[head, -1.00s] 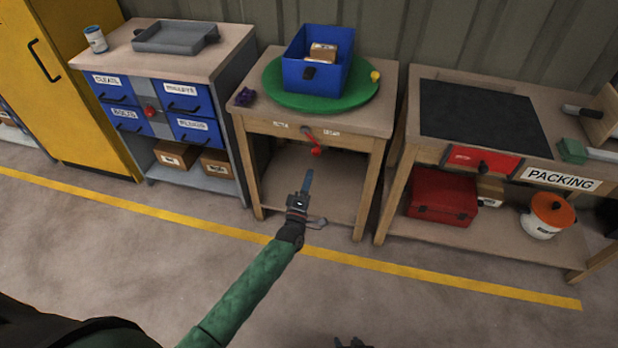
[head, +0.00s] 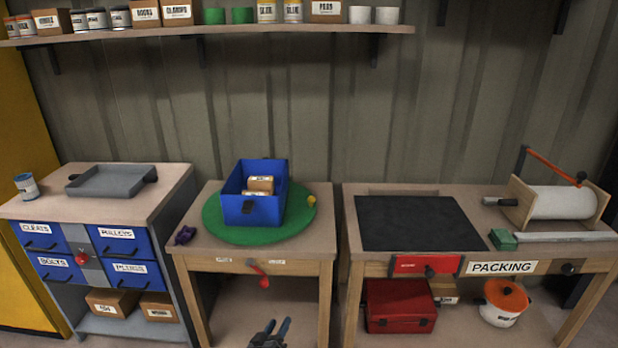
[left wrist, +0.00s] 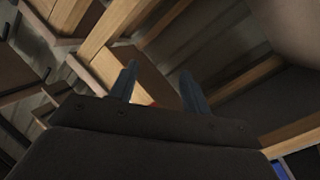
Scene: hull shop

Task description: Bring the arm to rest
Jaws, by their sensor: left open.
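My left gripper (head: 270,334) shows at the bottom edge of the head view, low in front of the middle table (head: 200,255). Its two blue-grey fingers are apart with nothing between them. In the left wrist view the fingers (left wrist: 158,88) also stand apart and empty, with wooden table legs and undersides beyond. The rest of the left arm is below the head view. My right gripper is not in view.
The middle table bears a green turntable (head: 222,232) with a blue bin (head: 238,210) holding small boxes. A blue-drawer cabinet (head: 160,212) stands left, a packing bench (head: 350,228) right. A shelf (head: 330,29) of cans and boxes runs above. A red handle (head: 264,281) hangs at the table front.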

